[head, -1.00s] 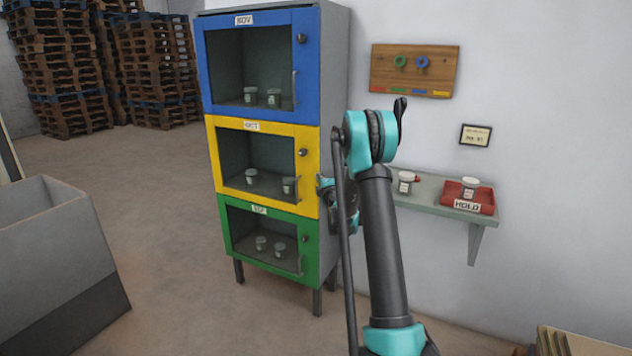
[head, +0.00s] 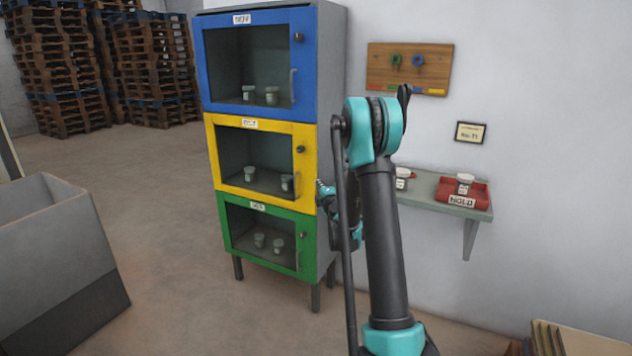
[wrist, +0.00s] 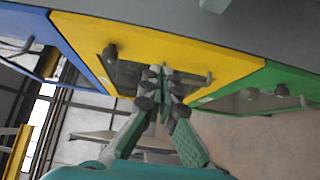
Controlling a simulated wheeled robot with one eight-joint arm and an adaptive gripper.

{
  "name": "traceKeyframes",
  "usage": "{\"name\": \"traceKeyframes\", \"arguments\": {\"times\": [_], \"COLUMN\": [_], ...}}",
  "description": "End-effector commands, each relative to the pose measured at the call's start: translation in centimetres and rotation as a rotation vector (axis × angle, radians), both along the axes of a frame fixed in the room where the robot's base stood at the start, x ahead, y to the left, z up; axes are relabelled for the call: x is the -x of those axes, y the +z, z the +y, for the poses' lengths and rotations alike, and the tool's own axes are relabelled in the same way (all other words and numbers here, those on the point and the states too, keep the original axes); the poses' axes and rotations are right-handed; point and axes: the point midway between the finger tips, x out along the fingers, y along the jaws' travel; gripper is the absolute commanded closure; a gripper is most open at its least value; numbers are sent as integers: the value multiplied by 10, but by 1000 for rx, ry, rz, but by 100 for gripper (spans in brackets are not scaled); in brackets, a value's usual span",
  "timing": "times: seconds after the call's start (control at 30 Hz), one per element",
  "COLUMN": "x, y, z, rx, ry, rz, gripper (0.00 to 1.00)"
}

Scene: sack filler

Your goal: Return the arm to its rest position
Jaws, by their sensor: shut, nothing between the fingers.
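My arm stands upright and folded in the middle of the head view, in front of the wall shelf and the right side of the cabinet. My gripper (wrist: 162,92) is shut and empty in the wrist view, its two fingers together before the yellow door (wrist: 215,70). In the head view the gripper is mostly hidden behind my arm links. The cabinet has a blue door (head: 249,62), a yellow door (head: 223,158) and a green door (head: 225,222) stacked top to bottom, all apparently closed, with white-lidded jars behind the panes.
A grey shelf (head: 424,190) on the right wall holds a jar (head: 402,178) and a red HOLD tray (head: 481,195) with another jar (head: 465,183). A key board (head: 408,75) hangs above. A grey bin (head: 45,245) stands left. Floor between bin and cabinet is clear.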

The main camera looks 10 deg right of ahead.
Motion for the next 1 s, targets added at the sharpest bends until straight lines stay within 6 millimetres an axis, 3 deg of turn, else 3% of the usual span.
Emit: {"name": "traceKeyframes", "arguments": {"times": [0.27, 0.47, 0.6, 0.73, 0.87, 1.0], "x": [25, 52, 90, 134, 185, 246], "y": [3, 35, 55, 56, 43, 17], "z": [-5, -30, -59, -80, -93, -93], "rx": [-10, -160, -349, -523, -692, -863], "ry": [-7, -131, -282, -421, -553, -684], "rz": [-1, 0, 32, 91, 178, 303], "gripper": [100, 100, 100, 100, 100, 100]}}
